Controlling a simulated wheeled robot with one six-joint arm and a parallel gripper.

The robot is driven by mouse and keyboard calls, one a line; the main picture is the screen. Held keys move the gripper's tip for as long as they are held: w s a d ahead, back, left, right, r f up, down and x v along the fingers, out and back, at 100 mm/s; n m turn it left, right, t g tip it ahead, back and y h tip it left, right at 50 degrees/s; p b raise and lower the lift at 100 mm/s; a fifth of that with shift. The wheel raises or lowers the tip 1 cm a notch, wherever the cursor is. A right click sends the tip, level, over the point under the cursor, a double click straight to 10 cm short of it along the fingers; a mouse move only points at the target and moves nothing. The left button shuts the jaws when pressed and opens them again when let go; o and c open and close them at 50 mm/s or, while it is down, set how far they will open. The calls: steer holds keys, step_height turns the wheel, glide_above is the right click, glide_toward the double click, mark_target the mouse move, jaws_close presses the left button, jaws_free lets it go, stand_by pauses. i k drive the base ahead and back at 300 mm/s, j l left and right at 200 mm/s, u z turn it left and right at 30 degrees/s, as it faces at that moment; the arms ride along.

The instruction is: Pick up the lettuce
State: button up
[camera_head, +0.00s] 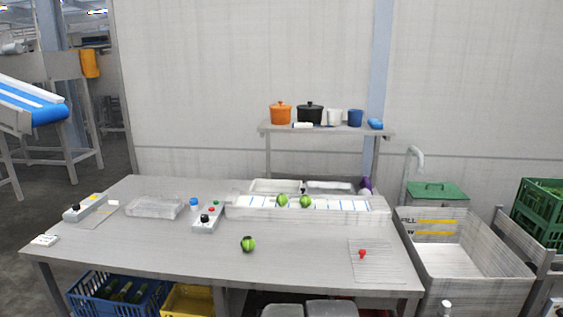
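A small round green head that looks like a lettuce (248,244) sits alone on the grey table (190,250), near the middle front. Two similar green heads, one on the left (282,200) and one on the right (306,201), sit side by side in or on a long white tray-like unit (360,207) at the back of the table. My gripper is not in view, so its state and place are hidden.
A clear tray (155,207) and a control box (207,220) stand left of the white unit. A small red item (362,253) lies on a ribbed mat (385,268) at right. The table's front left is mostly clear.

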mark_target(248, 244)
steer(key=i+j+u, duration=0.1)
steer(key=i+j, duration=0.15)
steer(key=i, duration=0.15)
steer(key=i+j+u, duration=0.15)
steer(key=i, duration=0.25)
steer(key=i+j+u, duration=0.1)
steer(key=i+j, duration=0.15)
steer(key=i, duration=0.15)
